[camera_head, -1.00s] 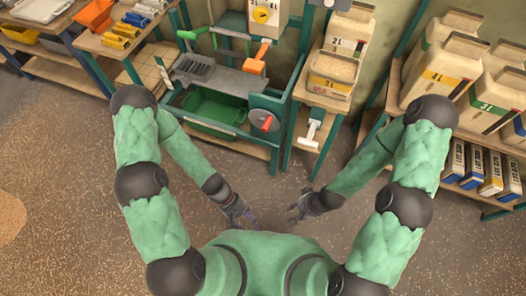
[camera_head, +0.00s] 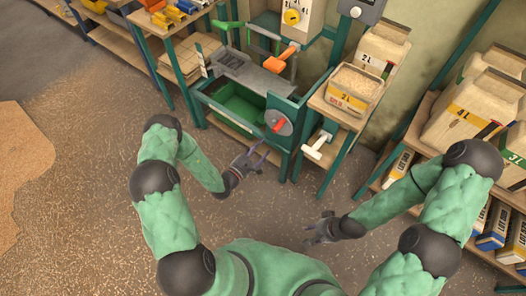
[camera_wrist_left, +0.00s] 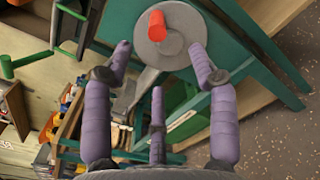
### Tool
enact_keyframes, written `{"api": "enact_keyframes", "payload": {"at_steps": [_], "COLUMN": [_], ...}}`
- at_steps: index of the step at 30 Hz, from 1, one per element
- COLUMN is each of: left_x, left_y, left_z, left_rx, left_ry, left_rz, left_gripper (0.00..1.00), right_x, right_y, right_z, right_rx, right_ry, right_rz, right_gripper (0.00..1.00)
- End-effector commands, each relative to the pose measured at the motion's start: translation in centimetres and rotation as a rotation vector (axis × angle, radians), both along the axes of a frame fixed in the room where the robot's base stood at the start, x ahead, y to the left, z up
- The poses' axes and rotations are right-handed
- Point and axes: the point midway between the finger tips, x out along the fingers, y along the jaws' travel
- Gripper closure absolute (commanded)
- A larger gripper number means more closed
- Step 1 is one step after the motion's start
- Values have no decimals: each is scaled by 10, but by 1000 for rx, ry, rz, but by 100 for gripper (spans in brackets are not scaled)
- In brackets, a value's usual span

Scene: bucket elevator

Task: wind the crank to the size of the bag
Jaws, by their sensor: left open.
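The crank is a grey disc (camera_head: 278,122) with a red-orange knob (camera_head: 279,126) on the right end of the green machine. In the left wrist view the disc (camera_wrist_left: 180,45) and knob (camera_wrist_left: 157,25) are close, just beyond my fingertips. My left gripper (camera_head: 256,157) is open and empty, below and left of the crank, apart from it; its spread fingers also show in the left wrist view (camera_wrist_left: 160,58). The open bag (camera_head: 345,98), marked 2L and full of grain, stands on the side stand. My right gripper (camera_head: 315,229) looks open and empty over the floor.
A box with a yellow dial (camera_head: 292,17) is above the machine, near an orange handle (camera_head: 281,59). A green bin (camera_head: 240,108) sits inside it. A white T-handle (camera_head: 318,145) is on the stand. Shelves with bags (camera_head: 475,105) stand right. The floor before the machine is free.

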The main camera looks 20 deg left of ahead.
Motion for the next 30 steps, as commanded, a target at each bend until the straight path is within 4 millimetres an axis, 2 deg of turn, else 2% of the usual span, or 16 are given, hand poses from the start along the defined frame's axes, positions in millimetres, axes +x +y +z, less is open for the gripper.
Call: {"api": "enact_keyframes", "payload": {"at_steps": [2, 8, 14, 21, 30], "left_x": [5, 29, 68, 107, 123], "left_y": [4, -6, -21, -35, -40], "left_z": [0, -1, -2, 0, 0], "left_rx": [5, 4, 5, 3, 2], "left_ry": [-8, -10, -10, -8, -6], "left_rz": [20, 18, 16, 17, 18], "left_gripper": [41, 41, 41, 41, 41], "right_x": [0, 0, 0, 0, 0], "right_y": [0, 0, 0, 0, 0], "right_z": [-1, -9, -23, -28, -32], "right_rx": [0, 0, 0, 0, 0], "right_ry": [0, 0, 0, 0, 0], "right_rz": [0, 0, 0, 0, 0], "right_gripper": [60, 60, 60, 60, 60]}}
